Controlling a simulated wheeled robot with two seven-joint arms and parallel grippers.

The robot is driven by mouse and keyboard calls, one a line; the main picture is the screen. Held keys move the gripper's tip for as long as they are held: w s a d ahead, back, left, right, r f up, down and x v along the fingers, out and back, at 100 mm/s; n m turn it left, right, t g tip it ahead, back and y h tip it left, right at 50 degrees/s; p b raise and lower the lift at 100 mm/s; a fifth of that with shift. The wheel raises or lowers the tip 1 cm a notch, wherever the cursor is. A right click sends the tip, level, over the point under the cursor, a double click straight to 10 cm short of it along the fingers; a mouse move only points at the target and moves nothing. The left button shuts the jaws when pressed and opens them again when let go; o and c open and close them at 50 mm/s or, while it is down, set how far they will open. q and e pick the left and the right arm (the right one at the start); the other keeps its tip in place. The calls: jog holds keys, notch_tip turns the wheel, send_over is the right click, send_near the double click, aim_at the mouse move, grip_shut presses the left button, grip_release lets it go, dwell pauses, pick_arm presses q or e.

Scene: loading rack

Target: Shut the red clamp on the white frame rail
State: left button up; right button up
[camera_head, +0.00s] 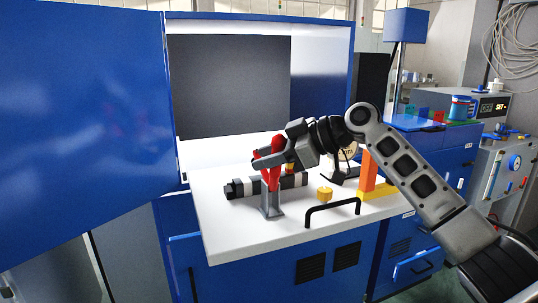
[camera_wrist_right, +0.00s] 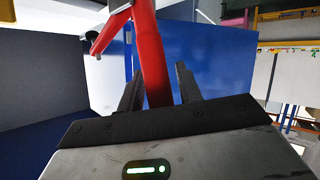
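The red clamp (camera_head: 274,177) stands upright on a grey base (camera_head: 271,207) near the front left of the white sliding shelf (camera_head: 232,245). My right gripper (camera_head: 264,157) is at the clamp's upper red part, coming from the right. In the right wrist view, a red bar of the clamp (camera_wrist_right: 151,60) runs up between the two spread fingers (camera_wrist_right: 159,78), with a gap visible on the right side. A second red arm branches to the left with a grey tip (camera_wrist_right: 96,48). I cannot tell which part is the frame rail. My left gripper is not in view.
A yellow knob (camera_head: 324,194), a black handle (camera_head: 333,208) and an orange post (camera_head: 368,172) stand to the right. The open blue door (camera_head: 85,120) blocks the left side.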

jog(key=shift+o, duration=0.2)
jog(key=shift+s+d+r, duration=0.1)
jog(key=shift+d+r, duration=0.05)
jog(key=shift+d, duration=0.15)
pick_arm(q)
jog(key=b, duration=0.1)
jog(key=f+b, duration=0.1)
jog(key=b, duration=0.1)
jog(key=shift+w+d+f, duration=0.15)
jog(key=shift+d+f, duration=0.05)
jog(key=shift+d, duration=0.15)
pick_arm(e)
jog(key=v, duration=1.5)
jog(key=shift+s+d, duration=0.1)
jog(key=shift+s, duration=0.05)
